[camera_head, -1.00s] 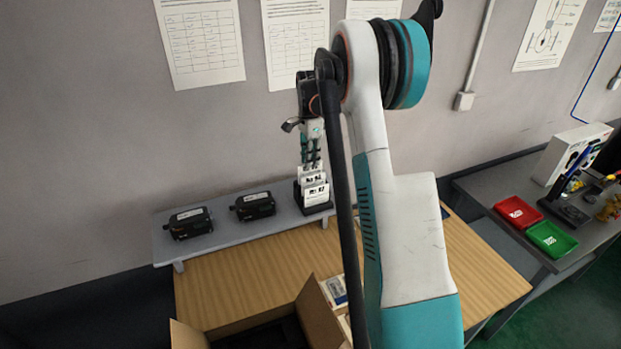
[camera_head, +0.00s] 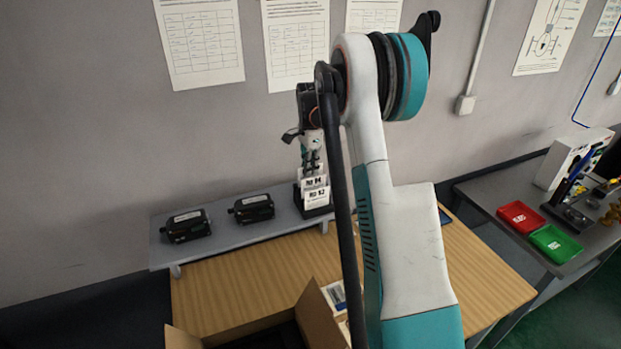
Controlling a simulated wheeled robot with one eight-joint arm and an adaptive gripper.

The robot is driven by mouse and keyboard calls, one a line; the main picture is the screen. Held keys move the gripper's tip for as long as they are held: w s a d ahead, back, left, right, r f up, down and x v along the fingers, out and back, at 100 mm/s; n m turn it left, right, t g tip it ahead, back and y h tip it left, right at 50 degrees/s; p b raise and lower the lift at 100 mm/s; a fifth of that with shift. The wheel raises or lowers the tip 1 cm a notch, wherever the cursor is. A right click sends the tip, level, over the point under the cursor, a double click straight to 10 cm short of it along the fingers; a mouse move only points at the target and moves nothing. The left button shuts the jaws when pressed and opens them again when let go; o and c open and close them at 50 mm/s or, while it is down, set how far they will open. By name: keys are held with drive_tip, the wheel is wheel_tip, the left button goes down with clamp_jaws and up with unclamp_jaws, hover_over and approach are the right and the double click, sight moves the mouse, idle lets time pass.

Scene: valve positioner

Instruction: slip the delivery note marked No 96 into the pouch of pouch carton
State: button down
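Delivery notes (camera_head: 315,189) stand one behind another in a black holder (camera_head: 318,211) on the grey shelf. The front ones seem to read No 92 and No 94; I cannot make out No 96. My gripper (camera_head: 312,168) points down just above and behind the front notes. Its fingertips are small and partly hidden there, so I cannot tell whether they are open or hold a note. An open cardboard carton (camera_head: 322,316) stands at the bottom edge, partly cut off and partly behind my arm. I cannot make out a pouch on it.
Two black devices (camera_head: 187,226) (camera_head: 252,208) sit on the grey shelf (camera_head: 220,240) left of the holder. Red (camera_head: 520,216) and green (camera_head: 553,243) trays lie on the right-hand table.

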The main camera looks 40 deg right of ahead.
drive_tip(key=shift+r, duration=0.1)
drive_tip(key=shift+r+p, duration=1.1)
drive_tip(key=shift+r, duration=1.55)
